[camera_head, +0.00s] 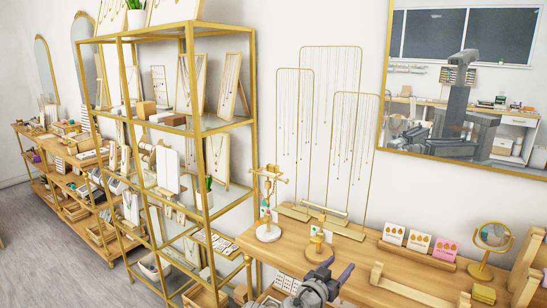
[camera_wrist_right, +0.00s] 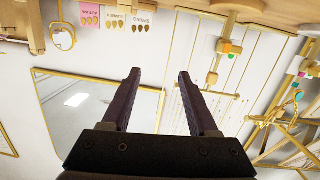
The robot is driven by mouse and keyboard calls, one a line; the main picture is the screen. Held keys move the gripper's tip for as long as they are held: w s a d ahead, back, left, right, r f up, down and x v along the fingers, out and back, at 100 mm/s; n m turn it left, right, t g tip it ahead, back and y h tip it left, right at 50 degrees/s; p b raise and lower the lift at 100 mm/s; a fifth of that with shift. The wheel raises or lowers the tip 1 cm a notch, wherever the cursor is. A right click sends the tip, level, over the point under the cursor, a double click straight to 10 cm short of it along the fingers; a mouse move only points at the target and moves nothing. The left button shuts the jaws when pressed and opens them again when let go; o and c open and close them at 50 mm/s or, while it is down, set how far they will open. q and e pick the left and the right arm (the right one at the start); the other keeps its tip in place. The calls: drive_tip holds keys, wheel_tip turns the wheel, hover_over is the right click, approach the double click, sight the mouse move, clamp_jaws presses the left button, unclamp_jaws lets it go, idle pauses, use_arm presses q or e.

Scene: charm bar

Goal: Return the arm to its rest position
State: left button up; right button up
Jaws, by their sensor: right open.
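My right gripper (camera_head: 337,268) shows at the bottom of the head view, at the front edge of the wooden table (camera_head: 385,272). Its two dark purple fingers stand apart. In the right wrist view the fingers (camera_wrist_right: 158,74) are spread with nothing between them, and the wall and the gold-framed mirror (camera_wrist_right: 98,76) show behind. That view looks upside down. The right arm's links are mostly out of the picture. My left gripper is in neither view.
A gold stand on a white base (camera_head: 268,233) and a small gold stand (camera_head: 318,243) are near the gripper. Earring cards (camera_head: 419,242), a round mirror (camera_head: 493,235) and wooden racks (camera_head: 395,284) are to the right. A gold shelf (camera_head: 191,80) stands left.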

drive_tip(key=s+a+f+n+g+y, duration=0.3)
drive_tip(key=s+f+g, duration=0.25)
drive_tip(key=f, duration=0.35)
drive_tip(key=s+a+f+n+g+y, duration=0.3)
drive_tip(key=s+f+g, duration=0.2)
drive_tip(key=s+f, duration=0.25)
drive_tip(key=s+a+f+n+g+y, duration=0.2)
drive_tip(key=s+a+n+g+y, duration=0.1)
drive_tip(key=s+a+n, duration=0.1)
drive_tip(key=shift+s+a+f+n, duration=0.3)
drive_tip(key=shift+s+a+f, duration=0.1)
drive_tip(key=shift+s+a, duration=0.45)
idle(0.9)
